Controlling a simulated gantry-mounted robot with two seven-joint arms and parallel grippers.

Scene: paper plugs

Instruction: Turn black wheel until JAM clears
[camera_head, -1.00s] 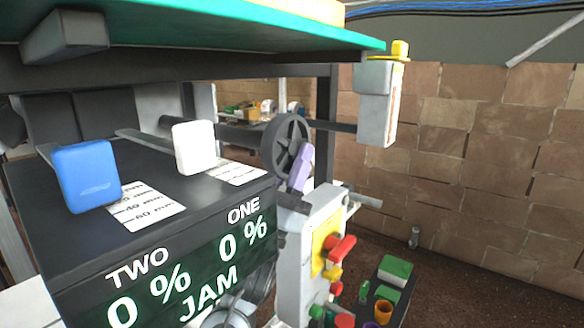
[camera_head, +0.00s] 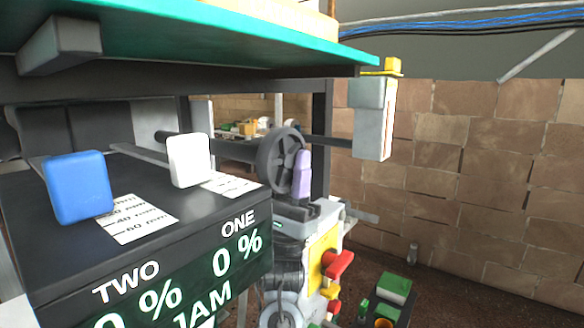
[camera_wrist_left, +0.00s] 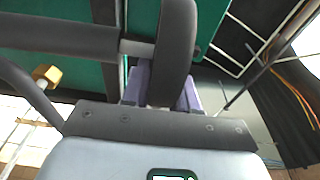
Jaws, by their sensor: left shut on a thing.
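The black wheel (camera_head: 272,158) stands on a shaft beyond the display box, right of the white lever. My left gripper (camera_head: 302,170), with purple fingers, is at the wheel's right side. In the left wrist view, the fingers (camera_wrist_left: 165,92) lie on both sides of the wheel rim (camera_wrist_left: 177,45) and are shut on it. The display panel (camera_head: 185,283) reads TWO 0 % and ONE 0 %. The word JAM (camera_head: 203,308) shows on it, partly cut off by the bottom edge. My right gripper is not in view.
A blue lever (camera_head: 78,187) and a white lever (camera_head: 188,160) stand on the black box beside printed scales. A green-topped shelf (camera_head: 200,38) hangs above. A grey block with a yellow top (camera_head: 372,118) is at the right. A red knob (camera_head: 338,263) is below the wheel.

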